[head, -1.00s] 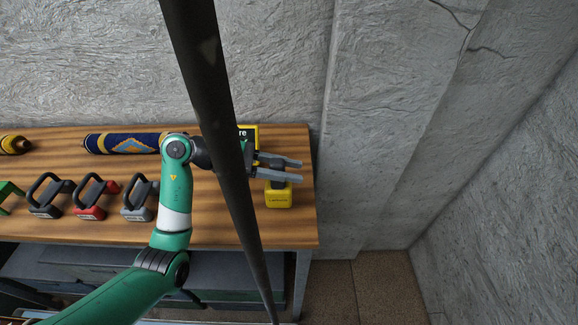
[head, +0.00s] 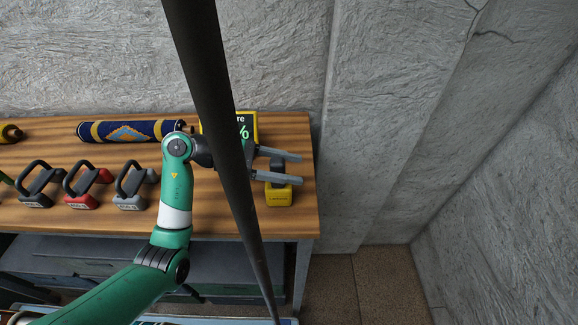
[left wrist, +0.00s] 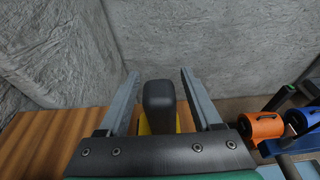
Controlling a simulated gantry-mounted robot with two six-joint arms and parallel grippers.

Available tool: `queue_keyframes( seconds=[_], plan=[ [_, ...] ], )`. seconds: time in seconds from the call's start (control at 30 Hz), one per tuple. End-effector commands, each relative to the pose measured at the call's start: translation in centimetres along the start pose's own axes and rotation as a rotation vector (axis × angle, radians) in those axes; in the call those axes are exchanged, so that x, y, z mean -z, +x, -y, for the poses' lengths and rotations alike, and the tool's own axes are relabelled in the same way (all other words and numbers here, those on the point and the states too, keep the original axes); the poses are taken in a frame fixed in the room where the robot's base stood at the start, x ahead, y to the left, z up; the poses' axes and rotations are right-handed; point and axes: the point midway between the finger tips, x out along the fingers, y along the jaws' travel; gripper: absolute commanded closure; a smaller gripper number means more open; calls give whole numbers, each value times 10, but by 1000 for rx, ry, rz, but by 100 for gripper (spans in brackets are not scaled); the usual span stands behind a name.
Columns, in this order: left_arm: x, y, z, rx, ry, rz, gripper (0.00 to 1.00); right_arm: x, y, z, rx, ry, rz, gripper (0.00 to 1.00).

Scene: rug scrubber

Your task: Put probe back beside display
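The probe (head: 279,194) is a small yellow block with a dark upright grip. It stands near the right end of the wooden bench. The display (head: 246,125) is a yellow-framed dark screen with green characters, behind the probe and to its left; my dark pole partly hides it. My left gripper (head: 300,168) is open, its two grey fingers reaching right on either side of the probe's grip. In the left wrist view the dark grip (left wrist: 158,101) stands between the fingers, with gaps on both sides. My right gripper is not in view.
Grey (head: 131,186), red (head: 82,185) and black (head: 38,185) handled tools stand left on the bench (head: 225,215). A rolled blue patterned rug (head: 130,131) lies behind them. A rough wall is close behind. Orange (left wrist: 262,128) and blue cylinders show at right in the wrist view.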

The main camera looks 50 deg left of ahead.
Motion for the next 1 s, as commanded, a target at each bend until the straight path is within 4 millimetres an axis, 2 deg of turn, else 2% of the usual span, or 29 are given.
queue_keyframes(
  seconds=[0.37,0.47,0.8,1.0],
  plan=[
    [1,-4,0,-1,-1,0,28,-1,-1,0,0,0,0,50],
    [2,-17,-1,-4,1,0,28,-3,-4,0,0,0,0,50],
    [2,-94,-1,-5,1,0,28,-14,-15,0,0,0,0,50],
    [0,-115,0,-1,1,0,28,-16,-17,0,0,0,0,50]
  ],
)
